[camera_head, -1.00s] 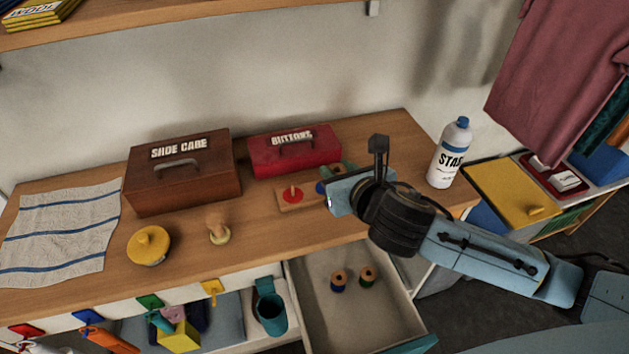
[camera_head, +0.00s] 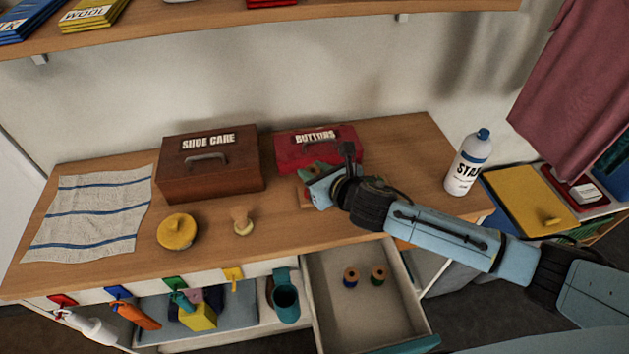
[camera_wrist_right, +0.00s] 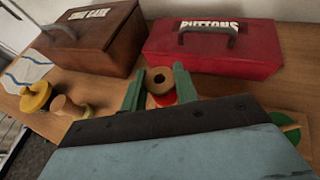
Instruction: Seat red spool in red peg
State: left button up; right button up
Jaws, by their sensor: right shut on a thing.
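My right gripper (camera_head: 314,172) is over the wooden peg board (camera_head: 303,197) in front of the red box, and hides most of the board. In the right wrist view its green fingers (camera_wrist_right: 158,90) are shut on the red spool (camera_wrist_right: 160,76), one on each side. The spool's pale wooden top with its hole faces up, with red showing below it. The red peg is hidden, so I cannot tell whether the spool is around it. A green disc (camera_wrist_right: 286,133) with a peg shows at the right of the wrist view. My left gripper is not in view.
The red buttons box (camera_head: 317,152) and brown shoe care box (camera_head: 210,175) stand behind. A white bottle (camera_head: 468,165) is at the right.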

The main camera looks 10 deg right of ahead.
jog(key=shift+f, duration=1.35)
jog(key=shift+f+b, duration=0.1)
jog(key=shift+b, duration=0.2)
jog(key=o, duration=0.9)
jog(key=shift+o, duration=0.2)
jog(key=shift+r, duration=0.2)
jog(key=p+v, duration=0.1)
jog(key=v, duration=1.1)
jog(key=shift+d, duration=0.1)
